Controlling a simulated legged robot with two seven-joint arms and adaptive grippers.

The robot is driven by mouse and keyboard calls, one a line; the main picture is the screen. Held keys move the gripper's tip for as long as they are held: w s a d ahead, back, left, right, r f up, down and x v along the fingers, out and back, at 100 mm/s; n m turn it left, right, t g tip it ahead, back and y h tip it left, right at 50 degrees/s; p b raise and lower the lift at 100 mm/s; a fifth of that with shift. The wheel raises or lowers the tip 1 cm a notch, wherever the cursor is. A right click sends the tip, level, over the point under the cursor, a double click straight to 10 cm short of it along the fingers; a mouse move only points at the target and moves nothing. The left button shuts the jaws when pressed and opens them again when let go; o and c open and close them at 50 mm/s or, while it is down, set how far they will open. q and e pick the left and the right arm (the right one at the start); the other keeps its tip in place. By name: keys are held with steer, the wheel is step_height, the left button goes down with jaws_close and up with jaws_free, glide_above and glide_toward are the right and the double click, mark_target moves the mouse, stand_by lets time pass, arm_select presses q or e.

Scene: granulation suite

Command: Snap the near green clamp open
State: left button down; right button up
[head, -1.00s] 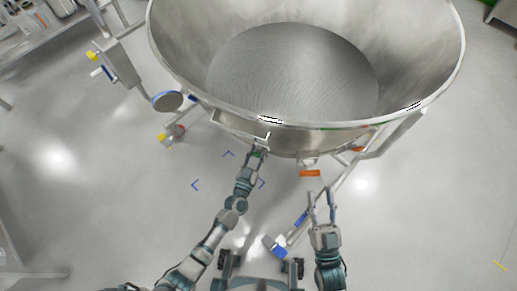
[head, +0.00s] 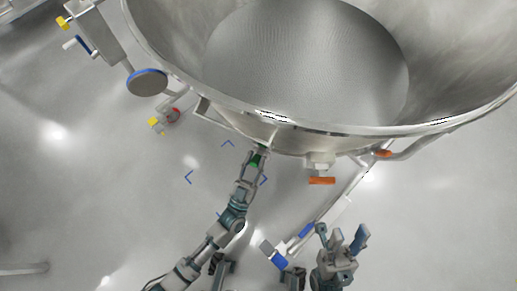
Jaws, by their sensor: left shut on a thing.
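The near green clamp (head: 257,157) sits just under the near rim of the large steel bowl (head: 190,88). Only a small green part of it shows between my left fingers. My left gripper (head: 257,156) reaches up from below and is shut on the green clamp. My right gripper (head: 343,235) is lower right, away from the bowl, with its fingers apart and nothing between them.
An orange handle (head: 321,181) hangs under the bowl's near side, right of the clamp. A steel frame leg with a blue-ended foot (head: 272,255) runs down to the floor. A blue-rimmed disc (head: 147,83) stands at the left.

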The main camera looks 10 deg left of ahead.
arm_select(q)
steer(key=shift+s+f+t+b, duration=0.2)
steer(key=shift+f+t+b, duration=0.3)
steer(key=shift+f+b, duration=0.15)
steer(key=shift+r, duration=0.3)
steer(key=shift+t, duration=0.3)
steer(key=c, duration=0.8)
jaws_free()
steer(key=shift+c, duration=0.2)
steer(key=v, duration=1.2)
steer(key=shift+a, duration=0.1)
steer(key=shift+c, duration=0.2)
